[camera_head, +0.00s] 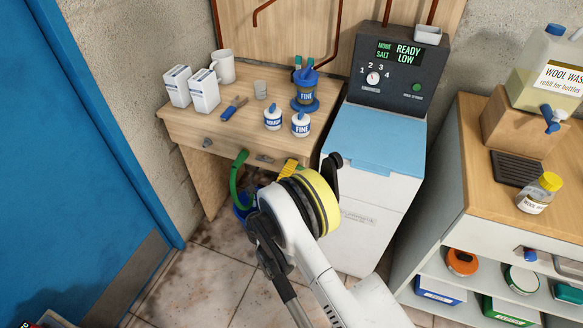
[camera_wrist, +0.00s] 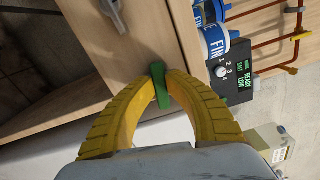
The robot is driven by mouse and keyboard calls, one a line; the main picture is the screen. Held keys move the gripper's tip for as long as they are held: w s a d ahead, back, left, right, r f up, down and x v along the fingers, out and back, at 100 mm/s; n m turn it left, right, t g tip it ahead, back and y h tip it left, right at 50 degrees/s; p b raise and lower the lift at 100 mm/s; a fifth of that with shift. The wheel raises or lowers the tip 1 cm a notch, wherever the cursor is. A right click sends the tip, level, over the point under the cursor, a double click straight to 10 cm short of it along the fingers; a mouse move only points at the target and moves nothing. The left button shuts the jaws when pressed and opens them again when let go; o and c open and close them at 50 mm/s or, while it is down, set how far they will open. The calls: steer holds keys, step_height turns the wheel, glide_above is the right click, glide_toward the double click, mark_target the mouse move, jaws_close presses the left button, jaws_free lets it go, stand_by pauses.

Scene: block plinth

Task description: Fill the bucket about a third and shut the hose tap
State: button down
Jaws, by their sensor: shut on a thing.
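My gripper (camera_head: 290,169) is at the front edge of the wooden bench, left of the white cabinet with the blue lid. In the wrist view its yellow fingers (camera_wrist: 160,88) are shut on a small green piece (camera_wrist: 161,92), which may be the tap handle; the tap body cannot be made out. A curved green hose (camera_head: 236,172) hangs below the bench front. A blue bucket (camera_head: 241,206) stands under it, mostly hidden behind my arm. The water level and any flow cannot be seen.
The bench (camera_head: 190,120) carries white boxes (camera_head: 204,91), a mug (camera_head: 223,67) and tubs marked ROUGH (camera_head: 272,118) and FINE (camera_head: 301,125). The blue-lidded cabinet (camera_head: 372,140) reads READY and LOW. A shelf unit (camera_head: 480,215) stands right. Stained floor tiles (camera_head: 205,270) are open at left.

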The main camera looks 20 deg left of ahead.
mark_target(291, 150)
stand_by(0.4)
steer(key=c, duration=1.4)
jaws_free()
steer(key=shift+r, duration=0.15)
steer(key=shift+r, duration=0.35)
steer(key=o, duration=0.9)
steer(key=r, duration=0.6)
steer(key=shift+w+a+r, duration=0.15)
steer(key=shift+w, duration=0.1)
steer(key=r, duration=0.3)
steer(key=shift+s, duration=0.4)
steer(key=c, duration=0.9)
steer(key=shift+w+f, duration=0.1)
steer(key=shift+w, duration=0.1)
